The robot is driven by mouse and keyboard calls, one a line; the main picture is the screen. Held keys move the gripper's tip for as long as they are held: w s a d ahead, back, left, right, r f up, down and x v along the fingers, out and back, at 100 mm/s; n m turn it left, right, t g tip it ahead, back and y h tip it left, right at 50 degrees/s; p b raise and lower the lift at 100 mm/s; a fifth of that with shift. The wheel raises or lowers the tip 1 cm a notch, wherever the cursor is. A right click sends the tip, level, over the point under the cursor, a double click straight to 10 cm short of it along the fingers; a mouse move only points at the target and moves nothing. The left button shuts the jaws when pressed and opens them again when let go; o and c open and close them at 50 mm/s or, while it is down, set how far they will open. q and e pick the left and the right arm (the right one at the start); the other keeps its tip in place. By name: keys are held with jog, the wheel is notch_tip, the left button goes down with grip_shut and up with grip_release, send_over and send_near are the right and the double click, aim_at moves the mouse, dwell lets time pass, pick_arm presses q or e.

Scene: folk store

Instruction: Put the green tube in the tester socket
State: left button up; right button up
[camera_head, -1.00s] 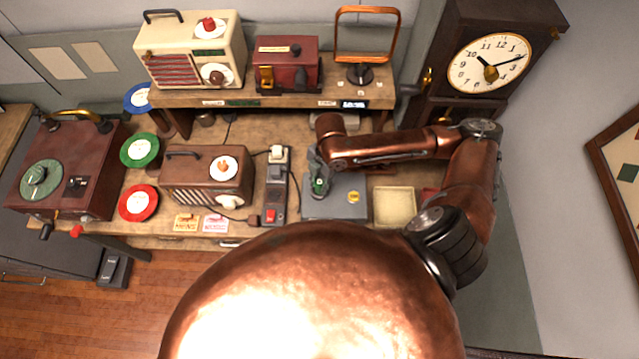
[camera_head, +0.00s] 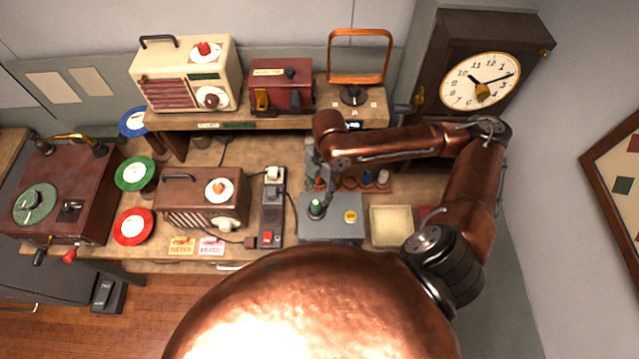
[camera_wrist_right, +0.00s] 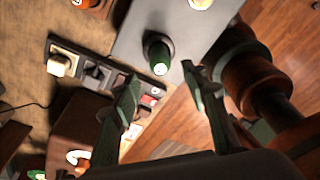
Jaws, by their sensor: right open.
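The green tube (camera_head: 316,208) stands upright on the grey tester box (camera_head: 333,230), seated in the dark round socket at its left. In the right wrist view the green tube (camera_wrist_right: 159,58) rises from a dark ring on the grey tester top (camera_wrist_right: 190,28). My right gripper (camera_wrist_right: 160,78) is open and empty; its fingertips are apart from the tube, with the tube beyond the gap between them. In the head view the right gripper (camera_head: 315,172) is just behind the tube, partly hidden by its own arm. My left gripper is not in view.
A rack with several tubes (camera_head: 367,180) stands behind the tester. A yellow round part (camera_head: 350,216) is on the tester's right. A cream tray (camera_head: 391,227) lies to the right, a power strip (camera_head: 272,210) and brown radio (camera_head: 203,200) to the left. A shelf overhangs behind.

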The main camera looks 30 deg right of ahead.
jog(key=shift+d+r, duration=0.2)
jog(key=shift+r, duration=0.9)
jog(key=shift+d+r, duration=0.15)
jog(key=shift+r, duration=0.9)
